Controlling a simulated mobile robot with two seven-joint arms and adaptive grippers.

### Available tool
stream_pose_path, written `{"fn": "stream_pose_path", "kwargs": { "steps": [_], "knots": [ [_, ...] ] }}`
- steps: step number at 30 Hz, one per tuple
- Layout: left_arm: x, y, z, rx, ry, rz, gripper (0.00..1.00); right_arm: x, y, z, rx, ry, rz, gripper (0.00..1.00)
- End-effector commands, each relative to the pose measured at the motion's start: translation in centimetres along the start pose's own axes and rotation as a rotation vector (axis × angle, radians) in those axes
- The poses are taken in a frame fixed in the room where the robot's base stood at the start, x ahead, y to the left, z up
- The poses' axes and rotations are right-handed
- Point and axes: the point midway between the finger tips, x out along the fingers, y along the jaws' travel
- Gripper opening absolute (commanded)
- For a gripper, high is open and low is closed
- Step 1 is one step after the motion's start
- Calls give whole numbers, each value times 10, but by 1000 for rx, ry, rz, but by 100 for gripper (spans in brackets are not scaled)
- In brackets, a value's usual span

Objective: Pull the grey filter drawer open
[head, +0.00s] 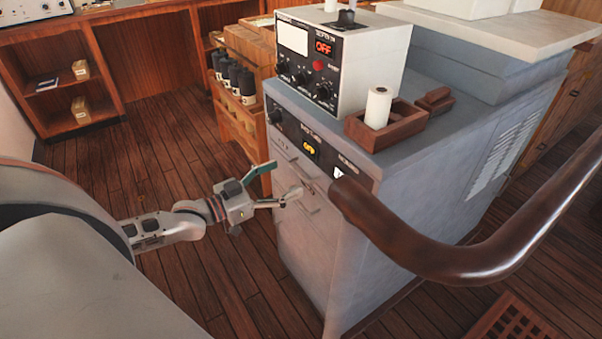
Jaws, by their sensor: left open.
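The grey cabinet (375,225) stands right of centre in the head view. Its front has grey drawer fronts (288,180) with slim bar handles below a black control strip; the drawers look shut. I cannot tell from any readable label which one is the filter drawer. My left gripper (283,182) is open in front of the upper drawer fronts, its two fingers spread apart. One fingertip is near a handle and partly covers the drawer area; I cannot tell whether it touches. My right gripper is out of view.
A thick brown handrail (440,255) curves across the cabinet's right front. A control box (345,60) and a wooden tray with a white roll (378,108) stand on top. Wooden shelving with dark cylinders (240,85) is behind. The plank floor (150,120) at left is clear.

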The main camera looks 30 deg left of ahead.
Motion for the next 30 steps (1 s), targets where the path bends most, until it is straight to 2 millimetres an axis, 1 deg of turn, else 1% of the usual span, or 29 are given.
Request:
{"fn": "stream_pose_path", "kwargs": {
  "steps": [1, 6, 12, 16, 24, 25, 26, 27, 29, 30],
  "knots": [
    [8, 0, 1, -1, 2, 0, 81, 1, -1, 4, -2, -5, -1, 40],
    [29, 0, 1, -2, 1, -1, 81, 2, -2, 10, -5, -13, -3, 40],
    [45, 0, 1, -2, 0, 0, 81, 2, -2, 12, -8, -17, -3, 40],
    [49, 1, 2, -2, -2, 0, 81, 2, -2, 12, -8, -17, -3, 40],
    [50, 1, 1, -1, -2, 0, 81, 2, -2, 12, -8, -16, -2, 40],
    [50, 1, 1, -1, -2, 0, 76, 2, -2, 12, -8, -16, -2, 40],
    [50, 1, 1, -1, -2, 0, 68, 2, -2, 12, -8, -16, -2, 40],
    [50, 1, 1, -1, -2, 0, 58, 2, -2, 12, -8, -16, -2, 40],
    [50, 1, 1, -1, -2, 0, 42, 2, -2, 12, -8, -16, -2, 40],
    [50, 1, 1, -1, -2, 0, 37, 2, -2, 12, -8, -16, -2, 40]
  ]
}}
